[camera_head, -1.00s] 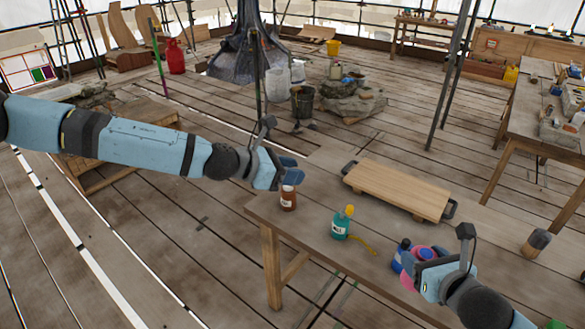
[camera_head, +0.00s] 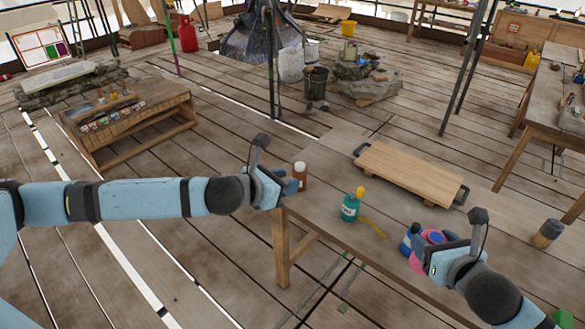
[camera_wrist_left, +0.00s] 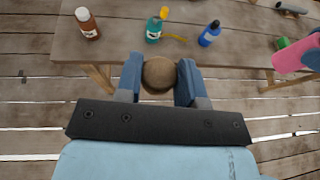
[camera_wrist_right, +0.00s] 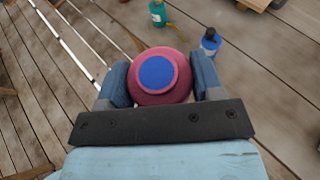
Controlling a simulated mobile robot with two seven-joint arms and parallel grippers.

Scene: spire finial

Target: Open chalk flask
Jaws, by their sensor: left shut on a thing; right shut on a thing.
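The flask (camera_head: 417,262) is pink-magenta, with a round blue face at its top. My right gripper (camera_head: 440,255) is shut around it, near the front table edge. In the right wrist view the flask (camera_wrist_right: 181,94) sits between both fingers, its blue circle facing the camera; I cannot tell whether that is a lid or the contents. My left gripper (camera_head: 288,184) is out by the table's left end, shut on a round brown stopper-like piece (camera_wrist_left: 159,75), seen in the left wrist view. That piece is hidden in the head view. The flask also shows at the left wrist view's right edge (camera_wrist_left: 296,57).
On the table (camera_head: 325,220) stand a brown bottle (camera_head: 300,176) by my left gripper, a teal bottle with yellow cap (camera_head: 350,207) and a blue bottle (camera_head: 407,241). A wooden board (camera_head: 410,173) with dark handles lies behind. A dark cup (camera_head: 547,234) stands at right.

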